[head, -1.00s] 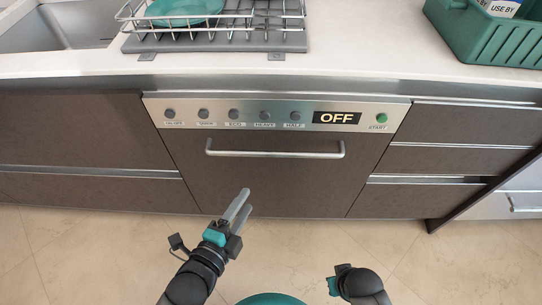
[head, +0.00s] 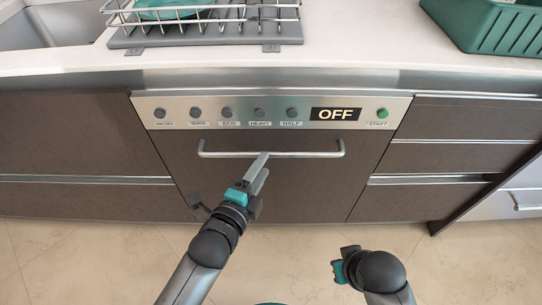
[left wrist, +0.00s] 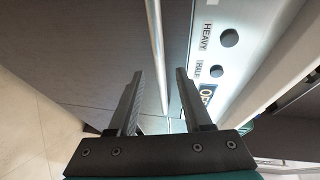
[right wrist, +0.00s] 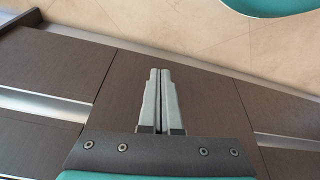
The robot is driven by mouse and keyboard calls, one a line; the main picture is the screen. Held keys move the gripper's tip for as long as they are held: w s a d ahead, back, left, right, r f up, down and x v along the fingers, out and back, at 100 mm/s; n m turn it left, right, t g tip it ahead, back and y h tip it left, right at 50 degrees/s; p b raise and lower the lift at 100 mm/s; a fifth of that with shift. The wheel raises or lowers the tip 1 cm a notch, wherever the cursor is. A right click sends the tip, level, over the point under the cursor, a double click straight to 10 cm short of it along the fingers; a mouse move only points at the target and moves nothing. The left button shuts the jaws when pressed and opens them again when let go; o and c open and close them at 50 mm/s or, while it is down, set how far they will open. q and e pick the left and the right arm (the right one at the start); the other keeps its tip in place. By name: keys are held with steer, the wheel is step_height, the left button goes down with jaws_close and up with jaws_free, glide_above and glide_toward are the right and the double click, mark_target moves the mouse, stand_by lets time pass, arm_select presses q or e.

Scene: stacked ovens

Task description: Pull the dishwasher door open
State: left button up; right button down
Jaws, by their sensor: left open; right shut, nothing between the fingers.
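The dishwasher door (head: 310,190) is a dark brown panel, closed and flush with the cabinets. Its silver bar handle (head: 225,154) runs across the top, below a control panel (head: 170,113) reading OFF. My left gripper (head: 263,160) is open, with its fingertips at the middle of the handle. In the left wrist view, the handle (left wrist: 156,50) shows between the two open fingers (left wrist: 158,78); I cannot tell whether they touch it. My right gripper (right wrist: 160,73) is shut and empty, low in front of the cabinets.
The counter (head: 350,62) above holds a dish rack (head: 205,35) with a teal dish and a green crate (head: 490,28). A sink (head: 45,28) is at the left. Drawers (head: 440,157) flank the dishwasher on the right.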

mark_target(271, 152)
arm_select(q)
steer(key=shift+b+x, duration=1.2)
steer(key=shift+x, duration=1.75)
arm_select(e)
steer(key=shift+t, duration=0.5)
steer(key=shift+w+r, duration=0.1)
steer(key=shift+r, duration=2.85)
arm_select(q)
steer(key=shift+c, duration=0.3)
jaws_close()
